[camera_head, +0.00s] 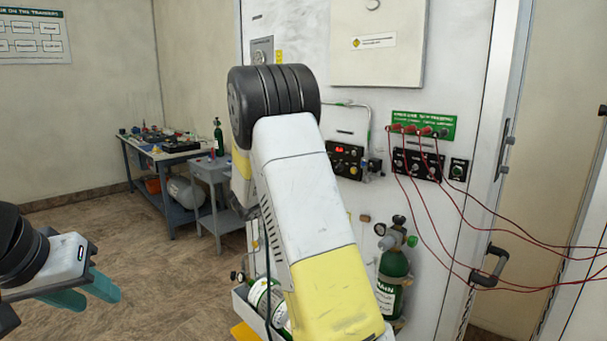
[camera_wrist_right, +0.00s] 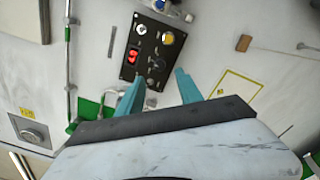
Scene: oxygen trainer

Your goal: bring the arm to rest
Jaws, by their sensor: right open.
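My right arm (camera_head: 300,190), white and yellow with a black ribbed joint, rises through the middle of the head view in front of the white trainer panel (camera_head: 465,95). Its gripper is hidden there. In the right wrist view the right gripper (camera_wrist_right: 159,90) shows two teal fingers spread apart with nothing between them. They point at the panel, just below a black control box (camera_wrist_right: 153,50) with a red display. I cannot tell the exact gap to the panel. My left gripper (camera_head: 92,297) is at the lower left of the head view, over the floor, its teal fingers apart and empty.
A green cylinder (camera_head: 392,285) with a gauge stands at the panel's base; another lies beside it, partly behind my arm. Red leads (camera_head: 440,215) hang from the panel to the right. A workbench (camera_head: 150,160) and grey cart (camera_head: 212,178) stand back left. The left floor is clear.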

